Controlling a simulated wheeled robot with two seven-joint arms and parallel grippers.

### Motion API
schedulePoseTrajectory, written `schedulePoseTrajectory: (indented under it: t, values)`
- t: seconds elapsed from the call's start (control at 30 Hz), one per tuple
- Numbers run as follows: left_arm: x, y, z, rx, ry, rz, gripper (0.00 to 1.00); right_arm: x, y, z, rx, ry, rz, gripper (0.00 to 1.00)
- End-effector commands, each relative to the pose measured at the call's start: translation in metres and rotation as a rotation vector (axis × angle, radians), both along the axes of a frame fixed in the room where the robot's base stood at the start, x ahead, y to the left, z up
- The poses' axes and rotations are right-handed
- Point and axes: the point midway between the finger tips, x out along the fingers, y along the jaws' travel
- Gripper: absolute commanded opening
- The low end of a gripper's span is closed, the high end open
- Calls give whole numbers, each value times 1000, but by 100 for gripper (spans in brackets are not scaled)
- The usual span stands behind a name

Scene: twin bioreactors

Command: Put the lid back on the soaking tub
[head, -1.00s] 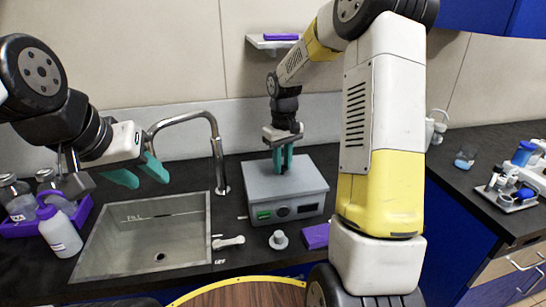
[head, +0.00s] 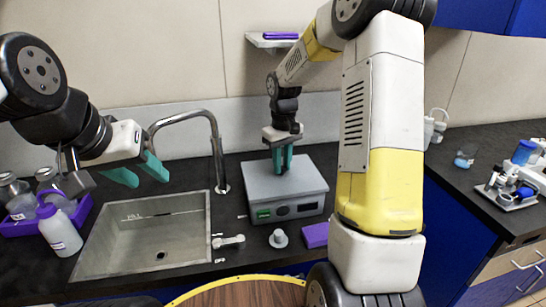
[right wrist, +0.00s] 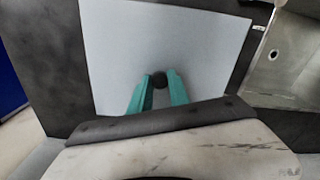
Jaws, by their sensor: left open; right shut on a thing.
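The soaking tub (head: 285,207) is a grey box with a small green display, on the dark counter right of the sink. Its flat light-grey lid (head: 305,178) lies over its top, with no gap visible in the head view. The lid also fills the upper middle of the right wrist view (right wrist: 160,40). My right gripper (head: 282,170) points down at the lid's middle, with its teal fingers shut on the black knob (right wrist: 159,79). My left gripper (head: 150,180) is open and empty above the sink's back left.
The sink (head: 150,235) with its curved tap (head: 215,150) lies left of the tub. A small grey-white part (head: 279,238) and a purple block (head: 315,235) lie in front of it. A purple tray of bottles (head: 25,227) stands far left. A shelf (head: 270,42) hangs behind.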

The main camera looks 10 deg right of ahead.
Motion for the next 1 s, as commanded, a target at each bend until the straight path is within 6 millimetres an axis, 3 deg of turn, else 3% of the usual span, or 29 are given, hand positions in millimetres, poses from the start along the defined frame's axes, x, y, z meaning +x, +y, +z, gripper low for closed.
schedulePoseTrajectory:
  t: [0.93,0.97,1.0]
  values:
    - [0,0,0,0,0,0,44,0,0,-2,0,-1,-4,0]
    - [0,0,0,0,0,0,44,0,0,-2,0,-1,-4,26]
    - [0,0,0,0,0,0,44,0,0,-1,0,-1,-4,34]
